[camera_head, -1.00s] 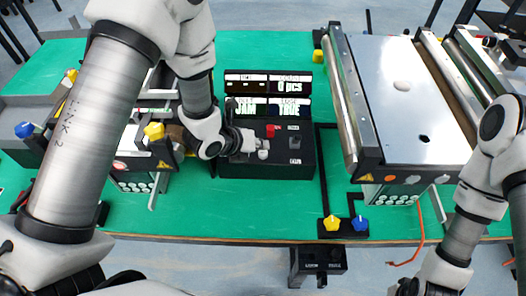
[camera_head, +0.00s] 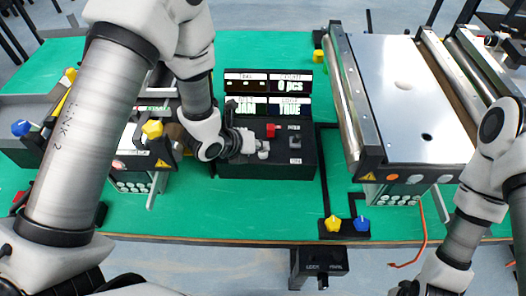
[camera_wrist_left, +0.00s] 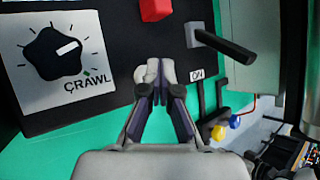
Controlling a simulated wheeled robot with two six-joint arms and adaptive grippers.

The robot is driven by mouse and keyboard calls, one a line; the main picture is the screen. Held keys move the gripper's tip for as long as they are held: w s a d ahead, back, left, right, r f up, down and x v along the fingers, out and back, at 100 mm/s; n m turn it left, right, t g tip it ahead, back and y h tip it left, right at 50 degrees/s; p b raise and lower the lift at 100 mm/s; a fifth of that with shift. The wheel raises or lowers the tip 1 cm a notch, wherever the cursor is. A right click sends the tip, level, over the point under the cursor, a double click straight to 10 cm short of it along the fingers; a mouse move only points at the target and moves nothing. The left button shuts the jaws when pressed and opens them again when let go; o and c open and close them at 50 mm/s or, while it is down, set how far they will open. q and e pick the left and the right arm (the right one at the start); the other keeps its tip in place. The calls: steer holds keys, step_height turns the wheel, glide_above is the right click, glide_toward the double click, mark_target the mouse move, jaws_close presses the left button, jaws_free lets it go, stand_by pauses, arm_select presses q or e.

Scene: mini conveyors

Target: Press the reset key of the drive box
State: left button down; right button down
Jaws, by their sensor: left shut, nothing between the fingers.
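The drive box (camera_head: 240,170) is a black box in the middle of the green table, with lit displays (camera_head: 267,107) behind its panel. The displays read "0 pcs", "JAM" and "TRUE". A red key (camera_head: 271,131) stands on the panel, and it also shows at the top of the left wrist view (camera_wrist_left: 155,8). No reset label is readable. My left gripper (camera_head: 263,150) is shut and empty over the panel, just in front of the red key. In the left wrist view its fingertips (camera_wrist_left: 161,70) point toward the red key, with a visible gap. My right gripper is out of frame.
A black dial (camera_wrist_left: 52,53) marked "CRAWL" lies left of the fingers, and a dark lever (camera_wrist_left: 225,45) with an "ON" label lies right. A conveyor (camera_head: 400,90) stands right of the box. Yellow and blue knobs (camera_head: 347,225) sit near the table's front edge.

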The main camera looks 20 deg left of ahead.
mark_target(261, 153)
arm_select(q)
steer(key=shift+f+b, duration=0.45)
steer(key=shift+b, duration=0.05)
steer(key=shift+r, duration=0.1)
stand_by(0.5)
steer(key=shift+r+p, duration=0.45)
steer(key=shift+r, duration=0.35)
steer(key=shift+r, duration=0.1)
steer(key=shift+r+p, duration=1.55)
steer(key=shift+r, duration=0.9)
steer(key=shift+f, duration=0.1)
